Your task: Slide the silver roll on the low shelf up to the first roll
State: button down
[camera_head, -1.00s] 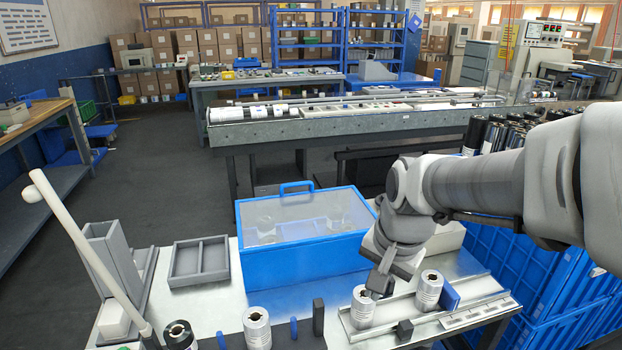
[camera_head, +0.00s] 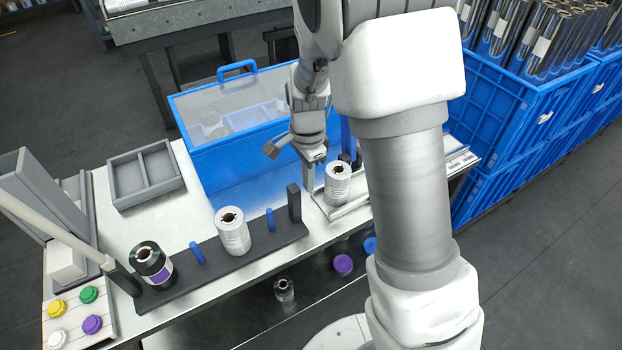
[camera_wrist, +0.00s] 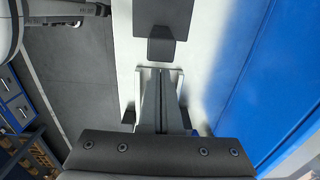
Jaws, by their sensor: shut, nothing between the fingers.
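A silver roll (camera_head: 338,183) stands upright on a low metal rail (camera_head: 345,208) at the right of the table. My gripper (camera_head: 308,187) is shut and empty, pointing down just left of this roll; I cannot tell whether it touches it. My arm covers the rail right of the roll, so no second roll shows there. Another silver roll (camera_head: 233,230) and a black roll (camera_head: 152,263) stand on a dark base (camera_head: 205,265) to the left. The wrist view shows the rail's end (camera_wrist: 147,85) below me, and no roll.
A blue bin with a clear lid (camera_head: 235,150) stands close behind my gripper. A dark upright post (camera_head: 294,203) rises at the base's right end. A grey divided tray (camera_head: 145,175) lies at left. Blue crates of rolls (camera_head: 520,110) stand at right.

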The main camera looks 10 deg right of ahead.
notch_tip(320, 180, down, 8)
jog(key=shift+r+b, duration=0.1)
jog(key=shift+b, duration=0.9)
jog(key=d, duration=0.1)
jog(key=w+d, duration=0.1)
jog(key=d, duration=0.1)
jog(key=shift+w+d, duration=0.1)
jog(key=shift+d, duration=0.3)
jog(key=w+d, duration=0.1)
jog(key=d, duration=0.2)
jog(key=w+d, duration=0.1)
jog(key=d, duration=0.3)
jog(key=w+d, duration=0.1)
jog(key=d, duration=0.2)
jog(key=shift+w+d, duration=0.2)
jog(key=shift+a, duration=0.1)
